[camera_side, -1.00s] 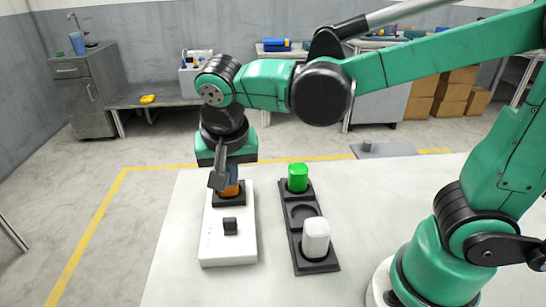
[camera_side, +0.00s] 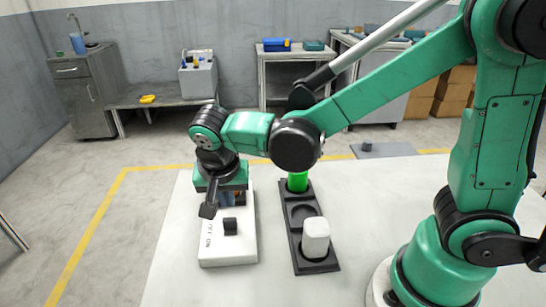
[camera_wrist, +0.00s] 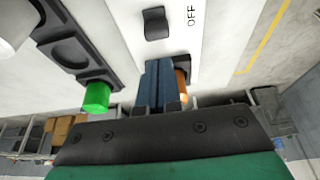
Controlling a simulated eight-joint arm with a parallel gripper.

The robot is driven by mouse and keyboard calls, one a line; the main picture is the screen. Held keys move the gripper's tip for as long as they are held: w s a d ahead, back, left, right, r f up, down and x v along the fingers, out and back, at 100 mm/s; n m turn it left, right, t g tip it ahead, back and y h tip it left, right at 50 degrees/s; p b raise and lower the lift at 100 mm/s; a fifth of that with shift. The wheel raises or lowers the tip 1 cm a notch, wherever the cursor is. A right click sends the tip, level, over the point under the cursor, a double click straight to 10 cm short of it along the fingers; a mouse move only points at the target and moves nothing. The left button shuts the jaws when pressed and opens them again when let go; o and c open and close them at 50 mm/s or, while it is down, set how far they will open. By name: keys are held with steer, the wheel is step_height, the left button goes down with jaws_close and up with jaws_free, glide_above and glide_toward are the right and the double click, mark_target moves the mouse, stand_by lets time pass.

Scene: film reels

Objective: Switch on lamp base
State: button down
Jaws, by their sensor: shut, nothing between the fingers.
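The lamp base (camera_side: 212,257) is a white box on the table, with OFF and ON lettering. Its black switch (camera_side: 230,227) stands near the front end; the switch also shows in the wrist view (camera_wrist: 155,23). An orange bulb (camera_wrist: 181,78) is at the other end, mostly hidden behind my gripper. My gripper (camera_wrist: 158,66) is shut and empty, its blue-grey fingers pointing down at the base between bulb and switch. In the side view, my gripper (camera_side: 232,200) is low over the base, behind the switch. I cannot tell whether the fingers touch anything.
A black tray (camera_side: 297,238) lies to the right of the base. It holds a green bulb (camera_side: 298,182) at the far end and a white bulb (camera_side: 316,236) at the near end, with an empty round recess between. The table at the front left is clear.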

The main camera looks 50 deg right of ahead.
mark_target(230, 221)
steer(key=shift+x, duration=2.1)
steer(key=shift+s+a, duration=0.85)
steer(key=v, duration=1)
